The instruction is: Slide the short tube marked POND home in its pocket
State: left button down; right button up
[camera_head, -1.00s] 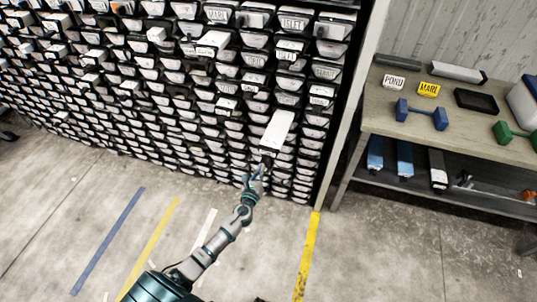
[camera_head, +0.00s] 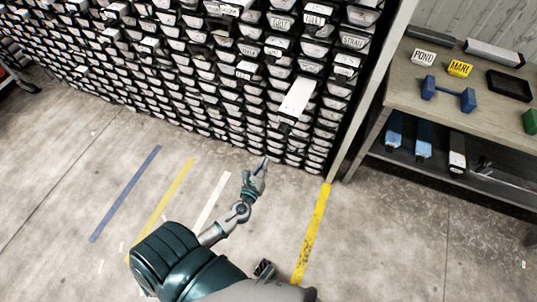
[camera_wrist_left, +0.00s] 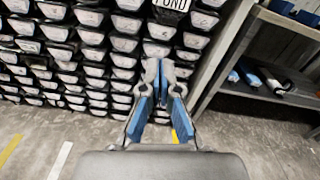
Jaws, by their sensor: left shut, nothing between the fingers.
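In the left wrist view a white end face marked POND (camera_wrist_left: 172,4) shows at the top edge, partly cut off. My left gripper (camera_head: 265,161) is below and left of the protruding tube's end, apart from it. In the left wrist view my left gripper (camera_wrist_left: 158,66) has its blue-padded fingers together at the tips, with nothing between them.
The rack's upright post (camera_head: 372,85) stands right of the tube. The striped floor is open.

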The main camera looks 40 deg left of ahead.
pick_arm(q)
jog(key=shift+d, duration=1.3)
jog(key=n, duration=2.6)
send_near(281, 131)
jog(key=w, duration=0.1)
jog(key=shift+n, duration=0.4)
jog(key=shift+f+b+x, duration=0.1)
jog(key=shift+b+x, duration=0.25)
jog(key=shift+x, duration=1.3)
jog(key=shift+f+b+x, duration=0.15)
jog(key=shift+b+x, duration=0.2)
jog(key=shift+x, duration=1.3)
jog(key=shift+a, duration=0.15)
pick_arm(e)
jog(key=shift+w+a+r, duration=0.1)
jog(key=shift+a+r, duration=0.05)
jog(key=shift+r, duration=0.35)
jog(key=shift+w+a+r, duration=0.1)
jog(key=shift+a+r, duration=0.05)
jog(key=shift+r, duration=0.3)
pick_arm(q)
jog(key=shift+r, duration=0.1)
pick_arm(e)
jog(key=shift+s+d, duration=0.1)
